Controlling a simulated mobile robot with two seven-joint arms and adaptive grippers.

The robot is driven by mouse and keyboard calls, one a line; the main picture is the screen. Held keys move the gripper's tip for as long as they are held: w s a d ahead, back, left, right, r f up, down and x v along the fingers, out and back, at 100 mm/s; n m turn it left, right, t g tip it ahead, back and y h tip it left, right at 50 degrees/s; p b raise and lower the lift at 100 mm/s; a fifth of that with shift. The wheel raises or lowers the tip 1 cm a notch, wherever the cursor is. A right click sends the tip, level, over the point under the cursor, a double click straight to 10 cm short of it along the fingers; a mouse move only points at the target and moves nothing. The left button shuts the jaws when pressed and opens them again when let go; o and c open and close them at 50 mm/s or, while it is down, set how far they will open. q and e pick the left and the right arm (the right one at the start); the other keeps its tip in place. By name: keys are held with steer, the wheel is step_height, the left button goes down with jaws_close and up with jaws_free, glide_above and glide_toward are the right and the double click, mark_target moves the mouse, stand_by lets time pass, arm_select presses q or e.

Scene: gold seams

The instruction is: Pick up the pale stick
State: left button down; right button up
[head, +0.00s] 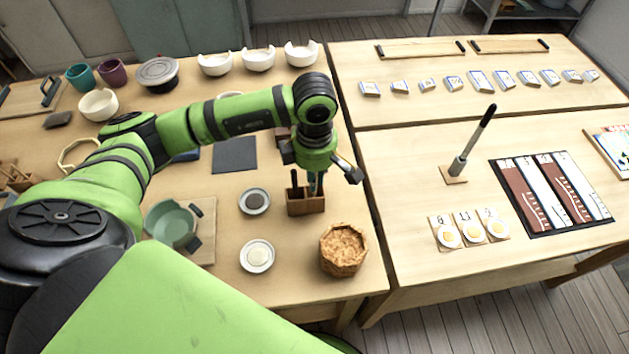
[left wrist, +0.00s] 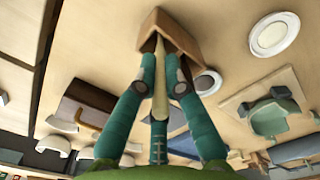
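The pale stick (left wrist: 160,98) stands in a small wooden holder (head: 306,205) with its lower end inside. In the left wrist view it runs between the two teal fingers of my left gripper (left wrist: 161,66), above the holder (left wrist: 182,32). The fingertips are close together, one on each side of the stick, and appear to press on it. In the head view my left gripper (head: 315,183) points down into the holder and hides the stick. Dark sticks (head: 294,181) show beside the fingers. My right gripper is out of view.
Small dishes (head: 255,201) and (head: 257,256) lie left of the holder. A rough brown pot (head: 344,250) stands in front of it, near the table edge. A green bowl (head: 170,223) is further left. The right table (head: 400,200) has free room.

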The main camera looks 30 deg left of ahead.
arm_select(q)
steer(key=shift+r, duration=0.15)
step_height(320, 180, up, 9)
steer(key=b, duration=0.2)
steer(key=shift+b, duration=0.35)
steer(key=shift+r, duration=0.4)
